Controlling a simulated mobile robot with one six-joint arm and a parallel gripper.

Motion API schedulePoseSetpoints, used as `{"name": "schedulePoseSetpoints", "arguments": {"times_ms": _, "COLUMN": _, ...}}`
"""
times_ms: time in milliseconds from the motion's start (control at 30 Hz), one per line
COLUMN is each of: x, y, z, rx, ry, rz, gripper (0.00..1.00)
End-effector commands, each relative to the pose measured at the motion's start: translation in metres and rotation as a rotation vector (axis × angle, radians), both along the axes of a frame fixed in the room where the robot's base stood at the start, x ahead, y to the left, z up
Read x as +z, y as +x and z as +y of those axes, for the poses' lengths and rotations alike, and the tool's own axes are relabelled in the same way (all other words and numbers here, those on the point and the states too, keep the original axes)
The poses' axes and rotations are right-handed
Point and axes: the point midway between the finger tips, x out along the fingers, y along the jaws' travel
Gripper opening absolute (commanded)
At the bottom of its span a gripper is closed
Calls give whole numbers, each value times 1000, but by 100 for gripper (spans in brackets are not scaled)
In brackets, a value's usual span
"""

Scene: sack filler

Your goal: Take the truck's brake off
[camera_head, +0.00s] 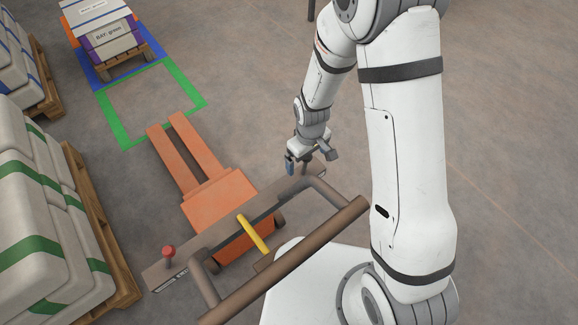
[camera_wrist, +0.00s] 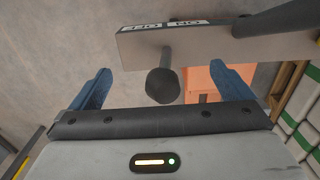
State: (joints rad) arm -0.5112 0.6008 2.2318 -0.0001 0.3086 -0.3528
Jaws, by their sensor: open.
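The orange pallet truck (camera_head: 207,190) stands with its forks pointing away and a brown handle frame (camera_head: 318,232) at the near end. A flat panel (camera_head: 222,236) crosses it. My gripper (camera_head: 308,162) is at the panel's right end, jaws open and empty. In the wrist view a dark round knob (camera_wrist: 163,86) on a stem shows between the two blue fingertips. I cannot tell how deep it lies between them. The stem meets the panel (camera_wrist: 200,45), near upside-down OFF and ON labels (camera_wrist: 163,26). The stem stands nearer the ON label.
A red knob (camera_head: 168,252) stands at the panel's left end, and a yellow lever (camera_head: 252,233) at its middle. Sacks on a pallet (camera_head: 105,235) stand close on the left. A green floor frame (camera_head: 187,80) lies beyond the forks. The floor on the right is clear.

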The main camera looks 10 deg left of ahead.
Motion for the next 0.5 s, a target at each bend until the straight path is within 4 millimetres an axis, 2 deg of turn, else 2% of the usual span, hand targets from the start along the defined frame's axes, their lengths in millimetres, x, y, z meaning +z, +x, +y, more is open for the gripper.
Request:
{"name": "schedulePoseSetpoints", "arguments": {"times_ms": 233, "x": 8, "y": -2, "z": 2, "rx": -1, "ry": 1, "rz": -1, "gripper": 100}}
{"name": "schedulePoseSetpoints", "arguments": {"times_ms": 500, "x": 41, "y": -2, "z": 2, "rx": -1, "ry": 1, "rz": -1, "gripper": 100}}
